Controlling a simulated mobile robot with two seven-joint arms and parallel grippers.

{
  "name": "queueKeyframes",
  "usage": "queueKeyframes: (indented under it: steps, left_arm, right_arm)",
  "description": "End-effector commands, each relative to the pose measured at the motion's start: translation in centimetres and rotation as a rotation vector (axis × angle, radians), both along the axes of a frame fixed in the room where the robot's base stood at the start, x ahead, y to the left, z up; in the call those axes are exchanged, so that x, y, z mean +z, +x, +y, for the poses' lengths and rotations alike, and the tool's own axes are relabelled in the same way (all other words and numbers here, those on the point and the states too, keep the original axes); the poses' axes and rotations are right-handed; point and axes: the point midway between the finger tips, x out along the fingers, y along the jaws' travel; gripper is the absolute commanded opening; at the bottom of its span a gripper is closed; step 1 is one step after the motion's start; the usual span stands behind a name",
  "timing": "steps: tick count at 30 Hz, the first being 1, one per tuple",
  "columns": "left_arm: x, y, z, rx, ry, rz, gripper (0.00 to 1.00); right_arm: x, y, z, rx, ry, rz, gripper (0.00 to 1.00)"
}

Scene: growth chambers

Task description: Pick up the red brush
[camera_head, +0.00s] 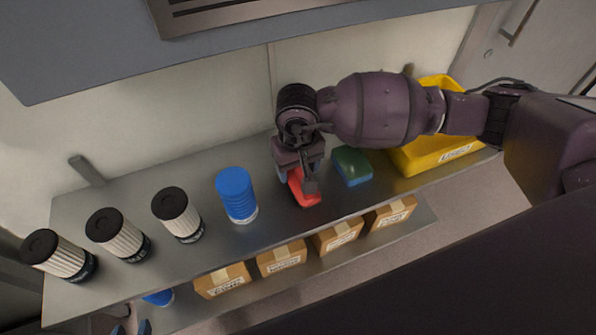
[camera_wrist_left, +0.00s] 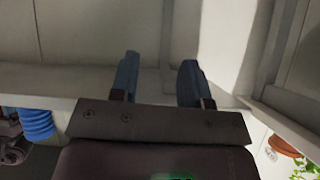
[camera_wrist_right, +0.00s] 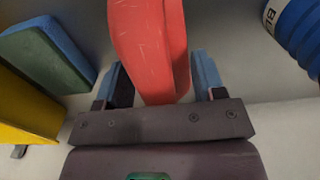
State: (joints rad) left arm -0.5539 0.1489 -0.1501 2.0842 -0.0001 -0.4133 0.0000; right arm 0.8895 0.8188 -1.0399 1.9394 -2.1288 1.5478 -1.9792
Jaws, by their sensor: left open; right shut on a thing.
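The red brush (camera_head: 306,194) is on the metal shelf's upper surface, partly hidden under my right gripper (camera_head: 300,174). In the right wrist view the red brush (camera_wrist_right: 152,45) lies between the two blue-padded fingers. My right gripper is shut on it; I cannot tell whether it is lifted off the shelf. My left gripper (camera_wrist_left: 159,70) is open and empty in the left wrist view.
A green-and-blue sponge (camera_head: 352,166) and a yellow bin (camera_head: 427,153) stand right of the brush. A blue ribbed container (camera_head: 236,194) and several black-capped filters (camera_head: 177,213) stand left. Cardboard boxes (camera_head: 281,258) fill the lower shelf. A grey overhang (camera_head: 90,50) is above.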

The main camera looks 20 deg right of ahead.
Motion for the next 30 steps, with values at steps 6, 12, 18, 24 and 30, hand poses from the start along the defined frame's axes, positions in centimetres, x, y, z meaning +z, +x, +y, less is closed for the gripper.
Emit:
queueKeyframes:
  steps: [6, 12, 18, 24, 30]
  left_arm:
    - [-0.1, -0.1, 0.0, 0.000, 0.000, 0.002, 0.43]
    - [0.1, -0.1, 0.0, 0.001, 0.000, 0.000, 0.43]
    - [0.5, 0.0, 0.1, 0.002, 0.000, -0.005, 0.43]
    - [0.7, -0.2, 0.1, 0.004, 0.000, -0.005, 0.43]
    - [0.8, -0.3, 0.2, 0.006, -0.001, -0.004, 0.43]
  right_arm:
    - [0.1, 0.0, 0.0, 0.000, 0.000, -0.001, 0.36]
    - [1.7, -0.3, 0.0, 0.002, 0.000, -0.004, 0.36]
    - [5.2, -0.3, 0.0, 0.002, 0.000, -0.007, 0.36]
    - [7.1, -2.3, -0.1, 0.004, 0.000, 0.001, 0.36]
    - [7.1, -6.8, -0.2, 0.005, 0.001, 0.002, 0.36]
